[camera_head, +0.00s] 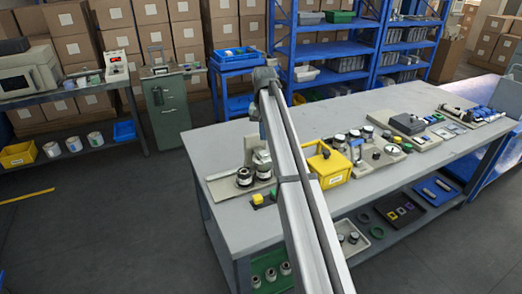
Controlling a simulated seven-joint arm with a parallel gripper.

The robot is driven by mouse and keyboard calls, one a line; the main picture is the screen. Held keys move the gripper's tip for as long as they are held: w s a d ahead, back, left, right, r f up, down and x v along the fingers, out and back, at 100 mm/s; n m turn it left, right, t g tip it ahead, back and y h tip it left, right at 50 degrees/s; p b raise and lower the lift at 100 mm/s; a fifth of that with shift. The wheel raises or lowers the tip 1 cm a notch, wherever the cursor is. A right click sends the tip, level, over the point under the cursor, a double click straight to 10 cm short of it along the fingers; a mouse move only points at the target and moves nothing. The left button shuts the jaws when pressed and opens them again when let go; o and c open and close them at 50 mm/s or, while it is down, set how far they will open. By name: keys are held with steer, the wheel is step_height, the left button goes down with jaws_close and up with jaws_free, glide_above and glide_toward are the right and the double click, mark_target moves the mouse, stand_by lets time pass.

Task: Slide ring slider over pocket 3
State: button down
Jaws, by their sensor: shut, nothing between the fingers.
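My long pale arm crosses the middle of the view and bends at its far end above the workbench (225,150). My gripper's fingers do not show; the arm hides the spot below the bend. On a beige plate (219,190) left of the arm stand two dark, round, light-topped parts (244,178). A grey upright part (250,150) stands behind them, partly hidden. A small yellow block (257,199) sits near the plate on a dark base. I cannot make out which part is the ring slider or pocket 3; they are too small or hidden.
A yellow bin (333,168) stands right of the arm. Beyond it are a panel with gauges and knobs (391,150) and a dark box-shaped device (407,123). Trays and rings lie on the lower shelf (378,240).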

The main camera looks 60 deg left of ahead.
mark_target(255, 134)
steer(key=c, duration=1.8)
jaws_free()
steer(key=shift+o, duration=0.6)
steer(key=shift+s+r, duration=0.1)
steer(key=shift+s, duration=0.05)
steer(key=o, duration=0.7)
steer(key=a+r, duration=0.6)
steer(key=f+m, duration=0.4)
steer(key=a+f+m, duration=0.1)
steer(key=f+m, duration=0.7)
steer(key=shift+a, duration=0.25)
jaws_close()
